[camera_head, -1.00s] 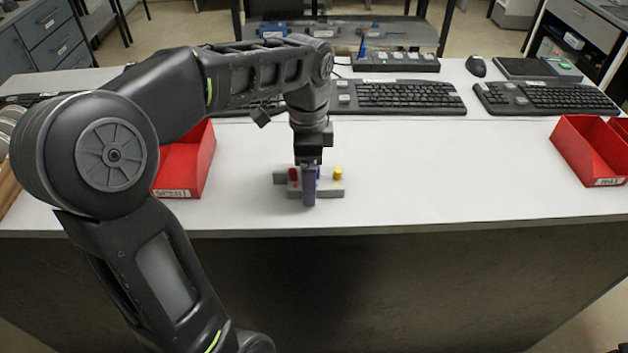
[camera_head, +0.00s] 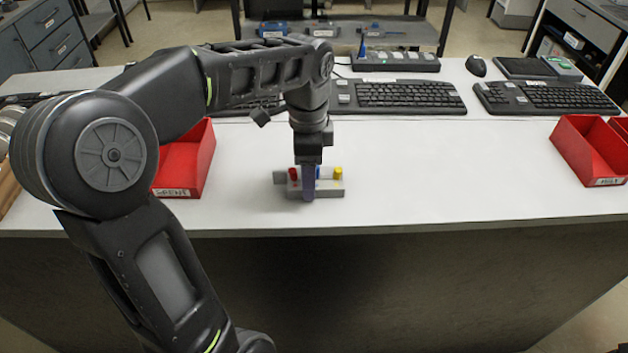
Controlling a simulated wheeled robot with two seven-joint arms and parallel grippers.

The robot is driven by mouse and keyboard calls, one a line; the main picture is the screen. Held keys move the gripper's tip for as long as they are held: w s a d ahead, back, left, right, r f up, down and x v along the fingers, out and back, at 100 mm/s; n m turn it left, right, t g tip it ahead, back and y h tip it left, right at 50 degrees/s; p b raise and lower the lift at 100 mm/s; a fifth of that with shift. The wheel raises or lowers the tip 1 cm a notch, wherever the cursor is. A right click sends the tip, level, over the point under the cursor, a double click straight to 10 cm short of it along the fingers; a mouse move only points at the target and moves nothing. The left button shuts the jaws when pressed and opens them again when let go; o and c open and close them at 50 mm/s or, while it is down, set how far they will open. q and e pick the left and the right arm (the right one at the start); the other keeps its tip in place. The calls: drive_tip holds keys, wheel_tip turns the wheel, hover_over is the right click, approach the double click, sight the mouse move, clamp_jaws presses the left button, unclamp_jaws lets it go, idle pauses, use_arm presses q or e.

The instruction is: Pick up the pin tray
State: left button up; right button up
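My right gripper is not in view.
A red bin (camera_head: 187,165) stands left of the tray, partly behind my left arm. More red bins (camera_head: 590,150) stand at the far right. Keyboards (camera_head: 410,96) and a mouse (camera_head: 476,66) lie along the back. The table right of the tray is clear.

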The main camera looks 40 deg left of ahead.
use_arm(q)
drive_tip(key=c, duration=0.4)
drive_tip(key=shift+o, duration=0.2)
drive_tip(key=shift+w+r, duration=0.1)
drive_tip(key=shift+r, duration=0.35)
wheel_tip(320, 180, up, 4)
drive_tip(key=shift+r, duration=0.25)
wheel_tip(320, 180, up, 5)
drive_tip(key=p, duration=0.5)
drive_tip(key=shift+f, duration=0.15)
